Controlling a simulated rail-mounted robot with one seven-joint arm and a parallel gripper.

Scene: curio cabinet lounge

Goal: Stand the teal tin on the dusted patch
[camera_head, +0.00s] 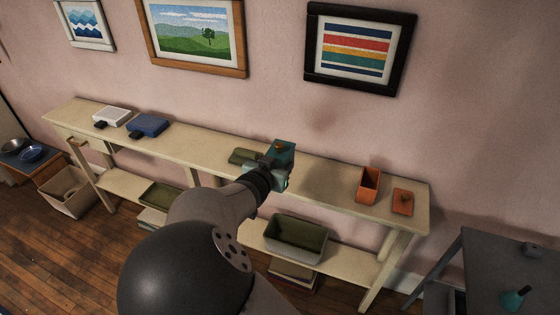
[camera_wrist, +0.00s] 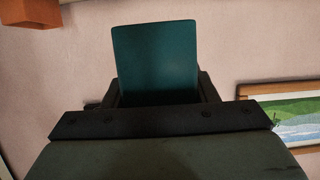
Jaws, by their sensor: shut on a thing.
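The teal tin (camera_head: 285,150) is held in my gripper (camera_head: 276,163) above the long cream console table (camera_head: 330,176), right of its middle. A small brownish spot shows on the tin's upper side. In the wrist view the tin's flat teal face (camera_wrist: 155,55) stands between the fingers of my gripper (camera_wrist: 155,95), which are shut on it. My arm and gripper hide part of the tabletop below. I cannot make out the dusted patch clearly.
An olive flat piece (camera_head: 244,156) lies left of my gripper. An open orange tin (camera_head: 369,185) and an orange flat piece (camera_head: 402,201) are at the right end. White (camera_head: 112,116) and blue (camera_head: 148,125) boxes are at the left. Framed pictures hang behind.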

